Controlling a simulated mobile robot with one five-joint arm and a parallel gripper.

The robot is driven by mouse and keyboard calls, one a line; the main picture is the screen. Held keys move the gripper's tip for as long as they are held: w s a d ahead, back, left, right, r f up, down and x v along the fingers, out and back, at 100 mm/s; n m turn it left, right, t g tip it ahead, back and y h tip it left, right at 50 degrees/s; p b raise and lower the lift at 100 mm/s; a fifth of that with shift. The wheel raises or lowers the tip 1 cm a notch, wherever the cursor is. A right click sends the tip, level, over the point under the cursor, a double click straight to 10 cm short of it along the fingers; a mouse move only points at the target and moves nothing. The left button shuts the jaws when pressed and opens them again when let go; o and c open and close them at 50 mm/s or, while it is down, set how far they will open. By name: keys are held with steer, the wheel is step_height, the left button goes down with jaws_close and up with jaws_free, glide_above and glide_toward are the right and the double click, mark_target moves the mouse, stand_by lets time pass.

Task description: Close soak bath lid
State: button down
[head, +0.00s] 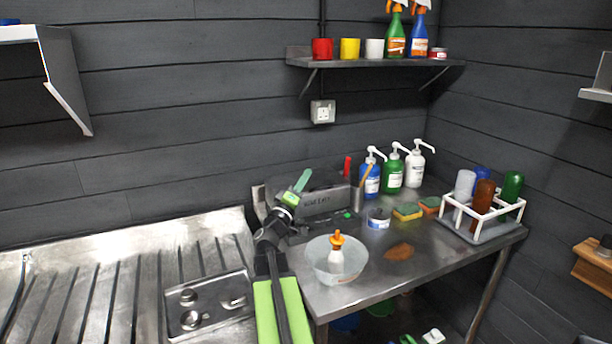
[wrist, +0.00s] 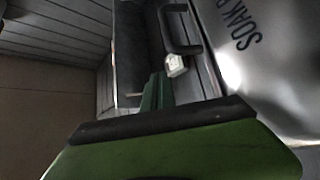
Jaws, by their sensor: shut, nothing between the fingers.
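The soak bath (head: 322,209) is a grey metal box with dark lettering on its front, at the back of the steel table. A darker panel, apparently its lid (head: 322,181), shows above the box, partly hidden by my gripper; I cannot tell its exact angle. My gripper (head: 302,180), with green fingers, is shut and empty, at the left end of the bath. In the wrist view the fingers (wrist: 157,92) point toward a dark handle (wrist: 182,48) beside the bath's lettered metal face (wrist: 250,45). I cannot tell whether they touch anything.
A clear bowl (head: 325,270) with an orange-topped bottle stands in front of the bath. A cup holding a red-handled tool (head: 347,168), pump bottles (head: 392,172), sponges (head: 407,211) and a white bottle rack (head: 483,222) stand to the right. A ribbed steel drainer (head: 110,270) lies left.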

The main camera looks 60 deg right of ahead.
steer(key=shift+s+a+f+b, duration=0.1)
steer(key=shift+s+f+b, duration=0.05)
steer(key=shift+f+b, duration=0.35)
steer(key=shift+s+a+f+b, duration=0.15)
steer(key=shift+f+b, duration=0.1)
steer(key=shift+f, duration=0.35)
steer(key=shift+d, duration=0.1)
